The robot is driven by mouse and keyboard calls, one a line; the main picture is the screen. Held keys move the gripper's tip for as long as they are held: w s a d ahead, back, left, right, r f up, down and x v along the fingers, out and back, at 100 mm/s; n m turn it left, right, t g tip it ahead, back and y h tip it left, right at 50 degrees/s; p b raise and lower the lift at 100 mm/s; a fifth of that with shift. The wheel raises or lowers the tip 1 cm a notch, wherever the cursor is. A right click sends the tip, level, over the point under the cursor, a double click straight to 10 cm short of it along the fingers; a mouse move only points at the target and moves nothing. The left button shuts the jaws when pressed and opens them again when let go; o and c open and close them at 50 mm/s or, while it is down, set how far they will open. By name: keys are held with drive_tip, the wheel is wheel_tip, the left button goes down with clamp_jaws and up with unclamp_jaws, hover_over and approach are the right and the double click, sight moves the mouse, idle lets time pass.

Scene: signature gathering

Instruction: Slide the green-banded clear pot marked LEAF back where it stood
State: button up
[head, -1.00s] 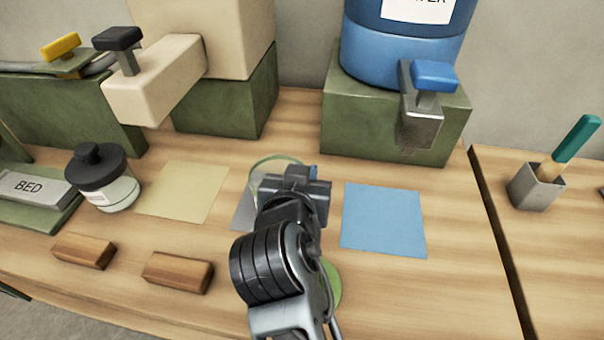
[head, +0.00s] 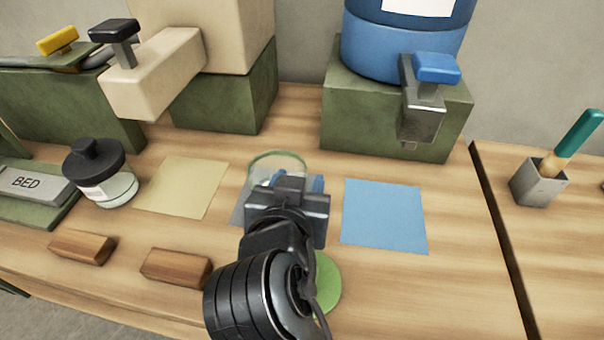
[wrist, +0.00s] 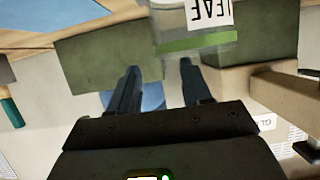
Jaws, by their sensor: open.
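The clear pot (head: 265,167) stands mostly hidden behind my gripper in the head view, with its round rim showing, at or over a grey square (head: 237,214). In the wrist view the pot (wrist: 170,24) appears upside down at the top, with its green band and LEAF label. My gripper (head: 291,184) is on the near side of the pot. Its two fingers (wrist: 160,66) are apart. The right finger in the wrist view overlaps the pot's edge in the picture; I cannot tell whether it touches. A green disc (head: 327,284) lies nearer, partly behind my arm.
A beige square (head: 180,186) and a blue square (head: 384,217) flank the grey one. A black-lidded jar (head: 117,188) stands at left, with two wooden blocks (head: 82,246) in front. Behind are a blue dispenser (head: 400,52) and a beige one (head: 160,75) with protruding taps.

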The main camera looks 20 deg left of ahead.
drive_tip(key=shift+v, duration=1.3)
drive_tip(key=shift+s, duration=0.1)
